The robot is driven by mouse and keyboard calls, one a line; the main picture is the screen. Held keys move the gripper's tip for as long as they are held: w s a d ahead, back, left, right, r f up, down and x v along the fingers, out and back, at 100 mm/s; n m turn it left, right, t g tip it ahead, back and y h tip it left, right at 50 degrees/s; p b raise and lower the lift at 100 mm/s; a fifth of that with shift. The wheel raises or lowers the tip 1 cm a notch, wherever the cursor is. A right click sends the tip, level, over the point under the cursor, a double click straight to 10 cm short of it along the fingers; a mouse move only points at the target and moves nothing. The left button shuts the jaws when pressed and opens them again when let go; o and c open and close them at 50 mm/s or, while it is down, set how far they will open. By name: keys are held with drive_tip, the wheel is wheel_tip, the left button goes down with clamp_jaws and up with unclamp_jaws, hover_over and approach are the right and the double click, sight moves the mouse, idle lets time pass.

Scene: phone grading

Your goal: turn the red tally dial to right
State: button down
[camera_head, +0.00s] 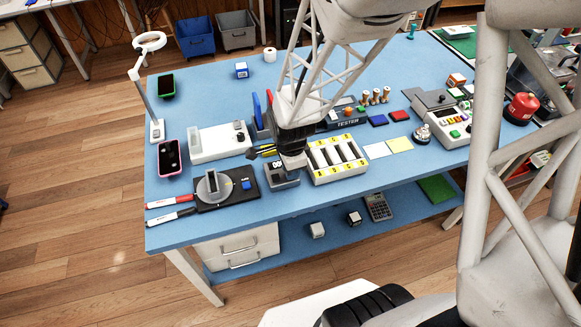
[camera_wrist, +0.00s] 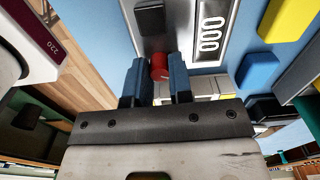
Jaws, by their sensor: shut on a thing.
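The red tally dial (camera_wrist: 160,66) shows in the wrist view between the two blue fingers of my gripper (camera_wrist: 160,80). My gripper is shut on it. In the head view my gripper (camera_head: 292,160) points down at a small grey device (camera_head: 282,178) near the front of the blue table. The dial is hidden there. I cannot make out which way the dial is turned.
A white tray with yellow labels (camera_head: 338,168) stands close on the right of the device. A black board with a round grey dial (camera_head: 228,193) lies on the left. Red and black markers (camera_head: 172,217) lie at the front left edge. A pink phone (camera_head: 170,158) lies behind them.

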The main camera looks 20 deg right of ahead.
drive_tip(key=shift+m, duration=0.3)
drive_tip(key=c, duration=1.3)
unclamp_jaws()
drive_tip(key=shift+r, duration=0.1)
drive_tip(key=shift+r, duration=3.85)
